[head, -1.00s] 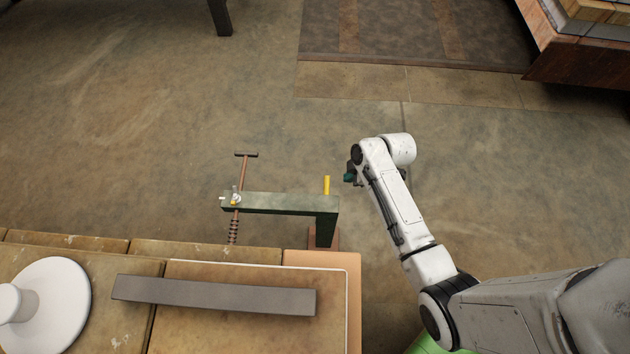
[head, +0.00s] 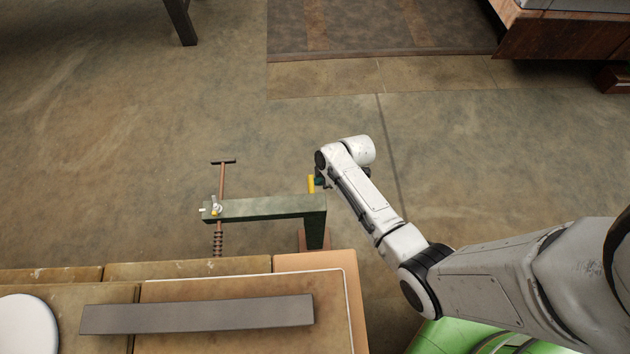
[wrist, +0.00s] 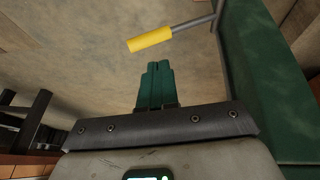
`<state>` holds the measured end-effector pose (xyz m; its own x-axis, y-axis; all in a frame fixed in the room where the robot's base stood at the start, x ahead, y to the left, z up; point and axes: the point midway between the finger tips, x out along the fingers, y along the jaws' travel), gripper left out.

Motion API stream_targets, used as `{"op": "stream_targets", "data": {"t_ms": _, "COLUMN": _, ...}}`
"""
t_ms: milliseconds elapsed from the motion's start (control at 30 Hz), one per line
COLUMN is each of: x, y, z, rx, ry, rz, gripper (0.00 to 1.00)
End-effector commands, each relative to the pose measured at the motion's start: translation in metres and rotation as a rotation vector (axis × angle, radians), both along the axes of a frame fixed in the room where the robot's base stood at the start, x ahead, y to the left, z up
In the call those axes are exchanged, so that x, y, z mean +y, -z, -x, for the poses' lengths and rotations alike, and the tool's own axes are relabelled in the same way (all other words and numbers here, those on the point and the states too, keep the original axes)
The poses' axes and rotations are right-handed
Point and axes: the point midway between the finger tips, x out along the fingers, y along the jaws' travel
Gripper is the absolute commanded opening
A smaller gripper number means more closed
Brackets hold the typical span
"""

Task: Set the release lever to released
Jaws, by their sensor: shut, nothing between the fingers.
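The release lever (head: 311,184) shows in the head view as a short yellow handle standing up at the right end of the green clamp frame (head: 262,208). In the wrist view the lever's yellow grip (wrist: 150,39) is on a grey rod that runs right toward the green frame (wrist: 262,80). My gripper (head: 321,182) is right beside the lever in the head view, partly hidden by my wrist. In the wrist view my gripper's green fingers (wrist: 157,68) are together and empty, below the yellow grip in the picture. A small gap shows between fingertips and grip.
A screw with a T-handle (head: 223,161) and spring stands at the frame's left end. A bench (head: 200,268) in front bears a grey bar (head: 197,315) and a white disc (head: 24,325). Open floor lies beyond the clamp. A wooden platform (head: 560,52) stands far right.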

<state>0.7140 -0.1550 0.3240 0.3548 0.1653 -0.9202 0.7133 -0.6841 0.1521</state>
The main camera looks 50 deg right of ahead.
Motion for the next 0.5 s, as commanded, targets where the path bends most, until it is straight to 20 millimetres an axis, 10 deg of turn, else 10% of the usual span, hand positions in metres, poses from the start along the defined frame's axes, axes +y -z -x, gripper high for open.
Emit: {"op": "stream_targets", "data": {"t_ms": 500, "x": -0.002, "y": 0.056, "z": -0.025, "rx": -0.001, "ry": 0.0, "rz": -0.001, "gripper": 0.0}}
